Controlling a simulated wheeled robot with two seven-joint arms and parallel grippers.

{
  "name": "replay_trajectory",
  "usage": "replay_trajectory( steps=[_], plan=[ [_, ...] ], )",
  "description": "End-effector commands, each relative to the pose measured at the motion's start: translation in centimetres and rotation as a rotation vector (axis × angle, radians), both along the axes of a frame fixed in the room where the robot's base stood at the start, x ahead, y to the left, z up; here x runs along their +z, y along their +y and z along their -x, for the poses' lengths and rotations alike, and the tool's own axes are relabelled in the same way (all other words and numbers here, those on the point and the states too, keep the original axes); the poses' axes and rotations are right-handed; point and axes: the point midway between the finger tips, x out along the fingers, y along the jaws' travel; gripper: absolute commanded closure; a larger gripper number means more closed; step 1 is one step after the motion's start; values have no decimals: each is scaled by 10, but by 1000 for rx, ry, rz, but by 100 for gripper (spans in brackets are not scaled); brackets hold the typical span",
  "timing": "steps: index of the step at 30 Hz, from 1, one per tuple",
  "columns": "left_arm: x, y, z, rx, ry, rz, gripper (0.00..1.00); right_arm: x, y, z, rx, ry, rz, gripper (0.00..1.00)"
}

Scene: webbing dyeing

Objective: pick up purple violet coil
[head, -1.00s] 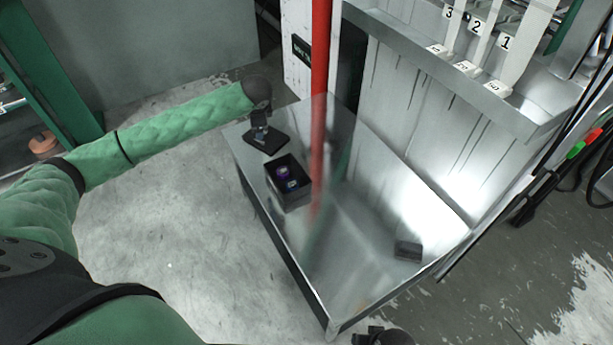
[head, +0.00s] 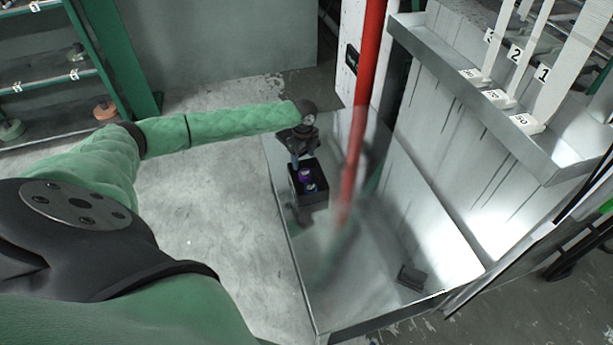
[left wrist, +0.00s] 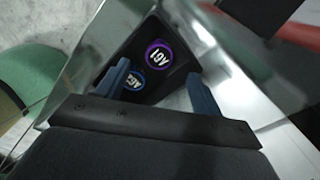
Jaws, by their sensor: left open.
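The purple violet coil (head: 305,175) lies in a black open box (head: 312,199) on the metal table. It also shows in the left wrist view (left wrist: 158,54) as a purple ring with a white label on a dark face. A blue-ringed coil (left wrist: 135,83) lies beside it in the same box, partly hidden by a finger. My left gripper (head: 303,163) is open and empty, above the box at its far side. In the left wrist view its two blue fingers (left wrist: 158,82) are spread in front of the coils. My right gripper is not in view.
The metal table (head: 375,275) is mostly bare, with a small dark block (head: 412,277) near its front right. A red post (head: 362,100) rises close to the box's right. A wall rack (head: 470,95) with numbered white strips stands at the right.

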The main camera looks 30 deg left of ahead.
Motion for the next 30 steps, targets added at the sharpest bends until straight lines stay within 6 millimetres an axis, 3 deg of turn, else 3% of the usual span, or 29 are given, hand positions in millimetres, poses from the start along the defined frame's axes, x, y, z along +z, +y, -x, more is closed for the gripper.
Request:
replay_trajectory(
  steps=[11, 21, 29, 30],
  plan=[
    [-29, -2, 0, 0, 2, 0, 33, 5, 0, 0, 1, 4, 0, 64],
    [-71, -8, 0, 1, 1, -1, 33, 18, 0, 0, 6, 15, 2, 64],
    [-75, -8, 0, 1, 0, -1, 33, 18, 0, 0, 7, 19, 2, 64],
    [-75, -8, 0, 1, 0, -1, 39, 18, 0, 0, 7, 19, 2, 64]
  ],
)
